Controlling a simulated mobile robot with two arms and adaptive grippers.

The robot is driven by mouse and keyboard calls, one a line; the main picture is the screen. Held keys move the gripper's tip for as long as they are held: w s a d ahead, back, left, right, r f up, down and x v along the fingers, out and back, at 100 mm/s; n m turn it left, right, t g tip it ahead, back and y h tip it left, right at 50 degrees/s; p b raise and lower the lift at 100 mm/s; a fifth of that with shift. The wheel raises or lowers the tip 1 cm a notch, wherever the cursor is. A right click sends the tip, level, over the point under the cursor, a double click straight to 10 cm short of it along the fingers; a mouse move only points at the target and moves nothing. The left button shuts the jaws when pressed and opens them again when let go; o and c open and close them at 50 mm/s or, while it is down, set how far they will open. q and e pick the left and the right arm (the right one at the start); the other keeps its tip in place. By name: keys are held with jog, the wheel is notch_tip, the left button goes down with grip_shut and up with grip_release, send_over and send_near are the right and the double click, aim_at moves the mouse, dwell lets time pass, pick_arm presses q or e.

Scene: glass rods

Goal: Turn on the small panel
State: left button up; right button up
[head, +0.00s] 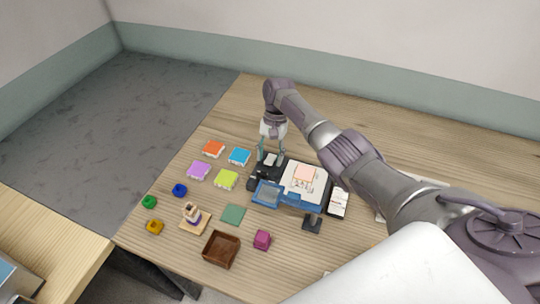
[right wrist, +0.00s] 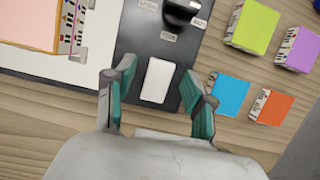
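The small black panel (right wrist: 190,60) is in the right wrist view, with a white rocker switch (right wrist: 157,80) and a black knob (right wrist: 181,12) with labels around it. In the head view the panel (head: 256,180) lies on the wooden table, left of the device with a white top. My right gripper (right wrist: 153,88) is open and points at the panel; its two teal fingers stand apart on either side of the switch. It also shows in the head view (head: 270,151), over the panel's far end. Contact with the switch cannot be told. My left gripper is out of view.
A blue transparent-lidded part (head: 268,194) and a white-topped device (head: 300,181) adjoin the panel. Orange (head: 213,148), blue (head: 239,156), purple (head: 199,170) and lime (head: 226,179) blocks lie to the left. A brown box (head: 221,249) stands in front. The table's back is clear.

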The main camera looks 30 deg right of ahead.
jog(key=v, duration=1.2)
dwell(0.4)
